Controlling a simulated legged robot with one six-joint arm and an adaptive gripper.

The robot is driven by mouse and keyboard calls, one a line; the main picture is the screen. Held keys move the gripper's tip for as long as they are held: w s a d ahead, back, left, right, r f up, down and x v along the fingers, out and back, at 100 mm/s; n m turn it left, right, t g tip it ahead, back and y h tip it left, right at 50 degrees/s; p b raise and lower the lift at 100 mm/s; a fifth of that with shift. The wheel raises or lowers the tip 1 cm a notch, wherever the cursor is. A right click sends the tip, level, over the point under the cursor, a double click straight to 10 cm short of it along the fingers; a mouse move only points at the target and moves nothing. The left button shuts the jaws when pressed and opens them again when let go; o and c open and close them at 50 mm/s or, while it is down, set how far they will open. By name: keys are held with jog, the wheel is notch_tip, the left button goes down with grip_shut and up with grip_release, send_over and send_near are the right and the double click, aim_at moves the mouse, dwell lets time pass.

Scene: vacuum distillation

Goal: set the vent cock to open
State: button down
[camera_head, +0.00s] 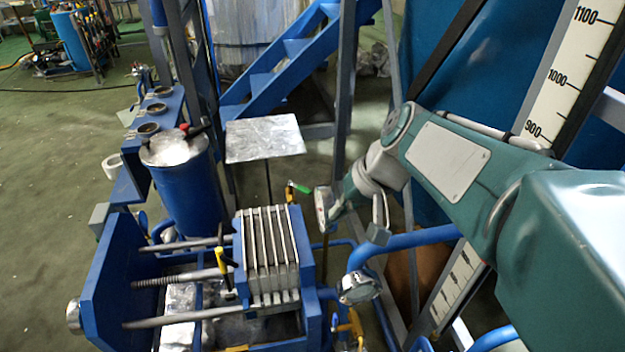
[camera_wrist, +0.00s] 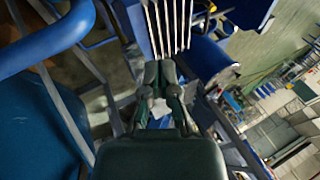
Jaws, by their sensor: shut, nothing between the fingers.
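No valve here is labelled, so I cannot tell which is the vent cock. In the head view, a small cock with a green handle (camera_head: 301,187) stands beside the far right corner of the plate stack. A yellow-and-black handle (camera_head: 224,262) stands at the left side of the stack. A red-and-black handle (camera_head: 197,129) sits on the lid of the blue vessel. My gripper (camera_wrist: 160,70) is in the middle of the wrist view, its fingers shut and empty, pointing towards the metal plates. It appears apart from any handle. In the head view its fingers are not clearly visible.
The plate stack (camera_head: 267,245) sits in a blue press frame (camera_head: 110,275). The blue vessel (camera_head: 185,195) stands behind it, near a square metal plate (camera_head: 264,138). Blue stairs (camera_head: 290,55), posts and pipes (camera_head: 410,240) crowd my arm. Open green floor (camera_head: 50,180) lies left.

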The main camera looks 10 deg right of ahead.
aim_at(300, 188)
jog(key=w+d+f+m+t+y, duration=0.1)
jog(key=w+d+f+y, duration=0.25)
jog(key=w, duration=0.55)
jog(key=w+d+f+m+y, duration=0.1)
jog(key=w+d+f+y, duration=0.25)
jog(key=w, duration=0.45)
jog(key=w+d+f+m+t+y, duration=0.2)
jog(key=w+d+f+t, duration=0.1)
jog(key=w+f, duration=0.3)
jog(key=w+d+f+m+t+y, duration=0.1)
jog(key=w+d+f+t, duration=0.25)
jog(key=f, duration=0.55)
jog(key=w+a, duration=0.3)
jog(key=a, duration=0.8)
jog(key=shift+a+r, duration=0.25)
jog(key=shift+r, duration=0.05)
